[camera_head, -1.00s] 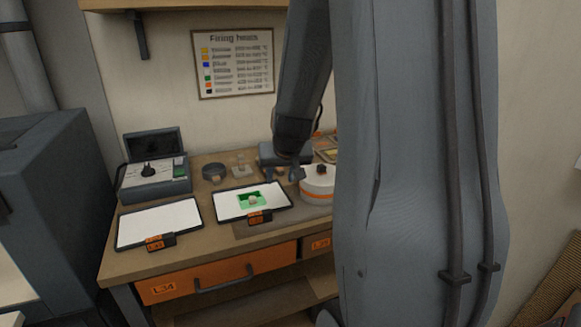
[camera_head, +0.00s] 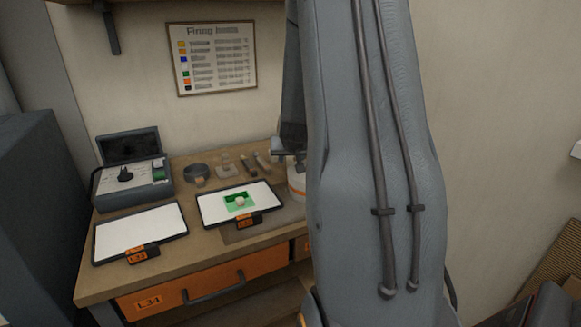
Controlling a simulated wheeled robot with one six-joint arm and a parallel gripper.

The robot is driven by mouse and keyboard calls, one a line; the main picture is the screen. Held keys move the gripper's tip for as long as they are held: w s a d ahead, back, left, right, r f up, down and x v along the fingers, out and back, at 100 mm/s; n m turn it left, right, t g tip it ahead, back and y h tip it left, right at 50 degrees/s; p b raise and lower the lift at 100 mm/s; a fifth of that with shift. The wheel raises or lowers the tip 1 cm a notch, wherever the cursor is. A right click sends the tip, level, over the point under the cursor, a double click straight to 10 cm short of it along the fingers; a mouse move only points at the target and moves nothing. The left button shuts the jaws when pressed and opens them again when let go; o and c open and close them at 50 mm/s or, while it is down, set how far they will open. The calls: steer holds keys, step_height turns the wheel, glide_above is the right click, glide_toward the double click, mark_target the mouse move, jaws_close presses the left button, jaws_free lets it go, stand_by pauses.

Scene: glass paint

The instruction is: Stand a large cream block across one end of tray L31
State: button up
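Two white trays with dark rims lie on the wooden bench: a left tray (camera_head: 112,236) and a right tray (camera_head: 262,198). Each has an orange tag at its front edge, too small to read surely, so I cannot tell which is L31. The right tray bears a green patch (camera_head: 231,208) with a small cream block (camera_head: 239,201) on it. A pale piece (camera_head: 224,166) stands farther back. My gripper (camera_head: 289,156) is right of and behind the right tray, mostly hidden by my arm; its fingers are unclear.
A dark box (camera_head: 133,190) with a raised lid stands at the back left. Several slim tools (camera_head: 262,163) lie at the back. A white round container (camera_head: 296,183) with an orange band is partly behind my arm. A dark cabinet (camera_head: 35,190) stands left of the bench.

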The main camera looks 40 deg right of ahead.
steer(key=shift+x, duration=1)
steer(key=shift+c, duration=0.3)
jaws_close()
